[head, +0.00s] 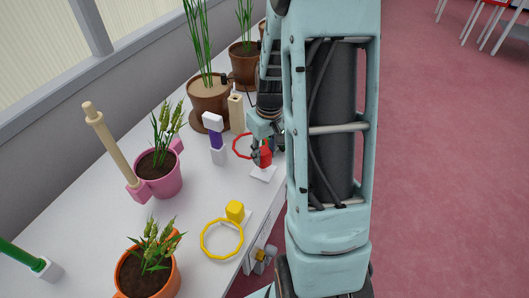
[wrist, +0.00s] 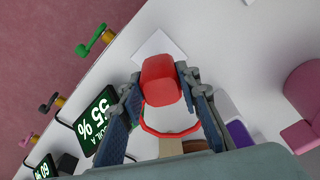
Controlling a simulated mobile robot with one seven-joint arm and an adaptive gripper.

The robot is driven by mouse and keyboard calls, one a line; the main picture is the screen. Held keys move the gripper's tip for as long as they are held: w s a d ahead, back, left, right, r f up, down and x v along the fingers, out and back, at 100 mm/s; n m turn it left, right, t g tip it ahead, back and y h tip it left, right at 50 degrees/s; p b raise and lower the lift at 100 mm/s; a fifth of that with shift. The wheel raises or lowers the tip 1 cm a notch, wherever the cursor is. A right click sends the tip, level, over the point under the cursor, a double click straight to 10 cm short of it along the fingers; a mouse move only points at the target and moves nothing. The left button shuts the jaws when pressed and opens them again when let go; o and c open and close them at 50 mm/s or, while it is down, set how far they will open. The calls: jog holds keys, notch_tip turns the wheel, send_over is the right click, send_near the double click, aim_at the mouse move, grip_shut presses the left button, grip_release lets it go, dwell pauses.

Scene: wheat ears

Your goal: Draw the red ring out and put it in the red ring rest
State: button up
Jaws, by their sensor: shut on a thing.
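The red ring (head: 240,146) is a thin hoop with a chunky red block (head: 265,157) at one side. In the wrist view the block (wrist: 161,80) sits between my fingertips, and the hoop (wrist: 145,127) hangs back between the fingers. My gripper (head: 258,150) is shut on the red block; its fingers also show in the wrist view (wrist: 163,82). A white square plate (head: 263,174) lies on the table just beyond the block. I cannot tell whether the block touches it. No part is clearly marked as the red ring rest.
A yellow ring (head: 222,239) with a yellow block lies nearer. A white-and-purple post (head: 215,139) and a beige block (head: 236,113) stand close to my gripper. Potted plants in pink (head: 163,182), orange (head: 150,272) and brown (head: 210,104) line the table. Small displays (wrist: 95,120) sit by its edge.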

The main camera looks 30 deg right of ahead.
jog(key=shift+o, duration=0.2)
jog(key=shift+f+b, duration=0.45)
jog(key=shift+f, duration=0.25)
grip_shut()
jog(key=shift+r+p, duration=0.35)
jog(key=shift+r, duration=0.3)
jog(key=shift+g+p, duration=0.3)
jog(key=shift+p, duration=0.15)
jog(key=shift+f, duration=0.2)
jog(key=shift+f+b, duration=0.15)
jog(key=shift+b, duration=0.2)
jog(key=shift+r, duration=0.35)
dwell(0.7)
